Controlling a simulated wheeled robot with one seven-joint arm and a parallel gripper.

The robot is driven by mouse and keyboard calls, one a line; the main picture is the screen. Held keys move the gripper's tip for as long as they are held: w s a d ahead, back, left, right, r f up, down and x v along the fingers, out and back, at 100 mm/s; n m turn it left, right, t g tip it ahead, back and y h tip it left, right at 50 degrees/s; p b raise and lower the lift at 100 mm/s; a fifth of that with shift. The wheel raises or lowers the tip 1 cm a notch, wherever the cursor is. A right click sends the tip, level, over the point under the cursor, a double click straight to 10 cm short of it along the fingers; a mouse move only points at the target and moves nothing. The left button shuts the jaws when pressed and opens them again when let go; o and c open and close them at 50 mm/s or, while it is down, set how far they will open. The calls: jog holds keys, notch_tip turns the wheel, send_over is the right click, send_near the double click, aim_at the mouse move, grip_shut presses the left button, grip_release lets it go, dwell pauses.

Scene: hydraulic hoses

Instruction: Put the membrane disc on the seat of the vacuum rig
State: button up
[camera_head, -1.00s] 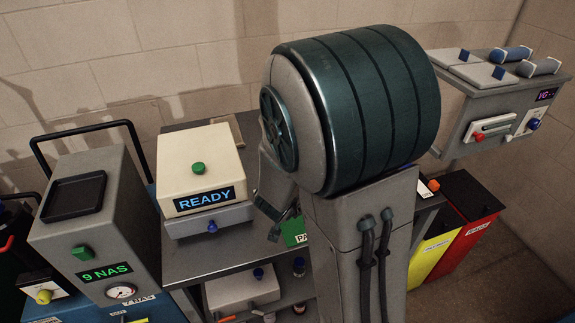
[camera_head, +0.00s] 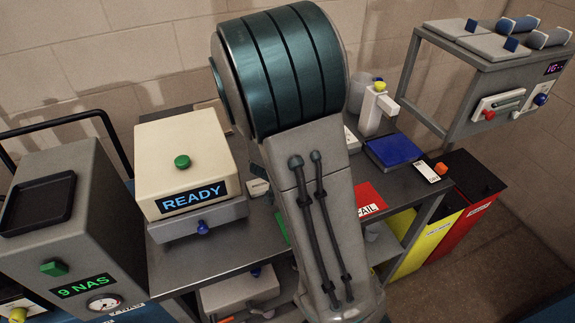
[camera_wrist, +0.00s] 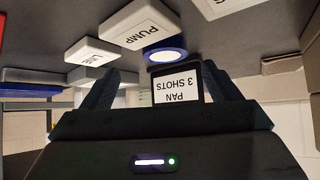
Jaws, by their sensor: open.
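I cannot make out the membrane disc for certain. In the wrist view a round white face with a blue rim (camera_wrist: 166,56) shows beside a white block labelled PUMP (camera_wrist: 138,36); I cannot tell whether it is the disc. A white upright stand with a yellow knob (camera_head: 378,108), with a clear vessel behind it, stands at the back right of the bench; it may be the vacuum rig. My gripper (camera_wrist: 155,88) is open. A dark piece labelled PAN 3 SHOTS (camera_wrist: 178,88) shows between its fingers, not visibly gripped. In the head view my arm hides the gripper.
The bench (camera_head: 240,240) holds a cream READY box (camera_head: 188,160) at left, a blue pad (camera_head: 394,150) and a red FAIL card (camera_head: 368,197) at right. Yellow (camera_head: 428,240) and red (camera_head: 468,218) bins stand beside it. A grey 9 NAS unit (camera_head: 75,235) stands at left.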

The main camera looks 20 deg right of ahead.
jog(key=shift+w+a+b+x, duration=0.15)
jog(key=shift+b+x, duration=0.2)
jog(key=shift+x, duration=1.05)
jog(key=shift+w+a+b+x, duration=0.1)
jog(key=shift+b+x, duration=0.2)
jog(key=shift+x, duration=1.1)
jog(key=shift+r, duration=0.1)
jog(key=c, duration=1.1)
jog(key=shift+c, duration=0.2)
